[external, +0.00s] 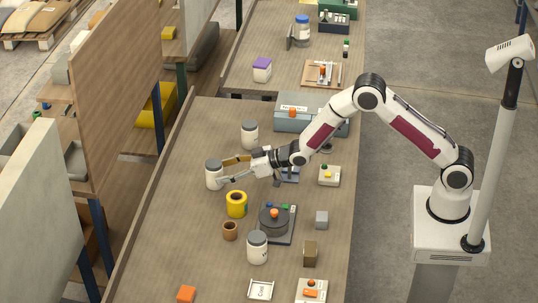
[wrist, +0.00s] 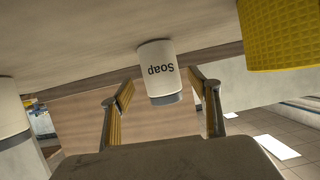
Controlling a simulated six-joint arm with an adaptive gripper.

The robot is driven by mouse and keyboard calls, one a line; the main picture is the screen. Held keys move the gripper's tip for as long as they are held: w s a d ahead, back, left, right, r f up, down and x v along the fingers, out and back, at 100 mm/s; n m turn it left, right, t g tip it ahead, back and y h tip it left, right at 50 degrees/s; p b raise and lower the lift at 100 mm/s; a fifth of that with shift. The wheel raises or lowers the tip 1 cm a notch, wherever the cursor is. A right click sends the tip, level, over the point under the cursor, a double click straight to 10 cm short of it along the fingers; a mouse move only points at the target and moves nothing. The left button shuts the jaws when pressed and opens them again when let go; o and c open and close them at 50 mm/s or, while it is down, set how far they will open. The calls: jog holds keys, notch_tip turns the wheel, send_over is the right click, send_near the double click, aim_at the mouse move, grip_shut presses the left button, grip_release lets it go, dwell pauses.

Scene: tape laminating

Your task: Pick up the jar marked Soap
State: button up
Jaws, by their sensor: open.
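The white jar marked Soap (wrist: 156,68) has a grey lid. It shows upside down in the wrist view, between my two fingers in the picture and seemingly just beyond their tips. In the external view, the jar (external: 214,175) stands upright near the left edge of the table. My gripper (external: 224,172) is open and empty, reaching left toward the jar with its fingertips close to it. In the wrist view, the open fingers (wrist: 162,92) show tan inner pads. I cannot tell whether a fingertip touches the jar.
A second white jar (external: 250,134) stands behind my gripper and a third (external: 257,248) nearer the front. A yellow roll (external: 236,204) and a brown cup (external: 230,231) stand close in front. A dark turntable device (external: 274,222) lies right of them. The table's left edge is close.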

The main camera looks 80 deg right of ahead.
aim_at(213, 175)
jog(key=shift+w+f, duration=0.1)
jog(key=shift+w, duration=0.05)
jog(key=shift+x, duration=2.45)
jog(key=shift+f, duration=0.15)
jog(key=c, duration=1.4)
